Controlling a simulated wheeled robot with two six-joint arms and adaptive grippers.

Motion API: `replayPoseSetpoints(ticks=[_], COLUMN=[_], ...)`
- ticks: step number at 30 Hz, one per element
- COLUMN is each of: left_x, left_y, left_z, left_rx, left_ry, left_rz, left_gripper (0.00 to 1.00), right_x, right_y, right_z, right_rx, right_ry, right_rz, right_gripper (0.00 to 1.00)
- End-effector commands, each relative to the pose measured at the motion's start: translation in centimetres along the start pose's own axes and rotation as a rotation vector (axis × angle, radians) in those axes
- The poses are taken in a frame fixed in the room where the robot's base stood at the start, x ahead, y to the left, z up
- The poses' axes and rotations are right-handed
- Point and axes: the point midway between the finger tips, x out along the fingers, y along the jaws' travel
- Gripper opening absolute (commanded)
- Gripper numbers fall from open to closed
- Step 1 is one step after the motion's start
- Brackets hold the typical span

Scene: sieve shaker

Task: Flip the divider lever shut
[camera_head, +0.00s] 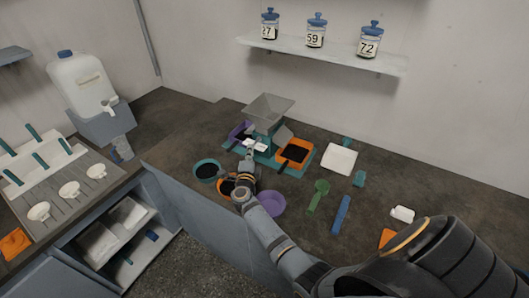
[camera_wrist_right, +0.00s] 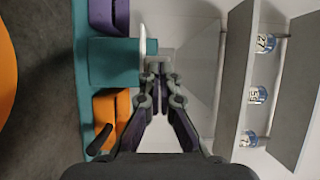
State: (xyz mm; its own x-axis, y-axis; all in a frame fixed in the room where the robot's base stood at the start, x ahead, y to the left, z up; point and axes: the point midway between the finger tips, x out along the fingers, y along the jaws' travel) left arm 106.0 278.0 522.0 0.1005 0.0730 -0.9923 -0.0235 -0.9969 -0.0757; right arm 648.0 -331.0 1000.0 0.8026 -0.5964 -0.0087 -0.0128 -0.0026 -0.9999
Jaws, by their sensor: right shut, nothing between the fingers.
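The divider is a teal stand (camera_head: 265,127) with a grey hopper (camera_head: 270,106) on top. It also shows in the wrist view as a teal block (camera_wrist_right: 112,62) beside the pale hopper (camera_wrist_right: 192,60). A white piece, apparently the lever (camera_head: 257,145), is on its front; in the wrist view the white lever (camera_wrist_right: 142,40) stands edge-on against the teal block. My right gripper (camera_head: 248,158) is in front of the divider, shut and empty. Its fingertips (camera_wrist_right: 159,68) are close to the lever; I cannot tell whether they touch. My left gripper is out of view.
A purple pan (camera_head: 238,132) and an orange pan (camera_head: 295,151) flank the divider. Near my right arm are a teal bowl (camera_head: 207,170), a purple bowl (camera_head: 271,203) and a green scoop (camera_head: 318,194). A shelf (camera_head: 325,52) with labelled jars hangs behind.

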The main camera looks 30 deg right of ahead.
Motion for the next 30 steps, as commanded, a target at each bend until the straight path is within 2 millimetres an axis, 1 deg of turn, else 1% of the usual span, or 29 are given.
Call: replayPoseSetpoints(ticks=[21,30], left_x=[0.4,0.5], left_y=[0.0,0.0], left_z=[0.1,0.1], left_rx=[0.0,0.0], left_ry=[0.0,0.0], left_rz=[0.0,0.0], left_gripper=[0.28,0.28], right_x=[0.8,1.0], right_y=[0.0,0.0], right_z=[2.1,2.4], right_rx=[0.001,0.001], right_ry=[0.0,0.0], right_rz=[0.0,0.001], right_gripper=[0.0,0.0])
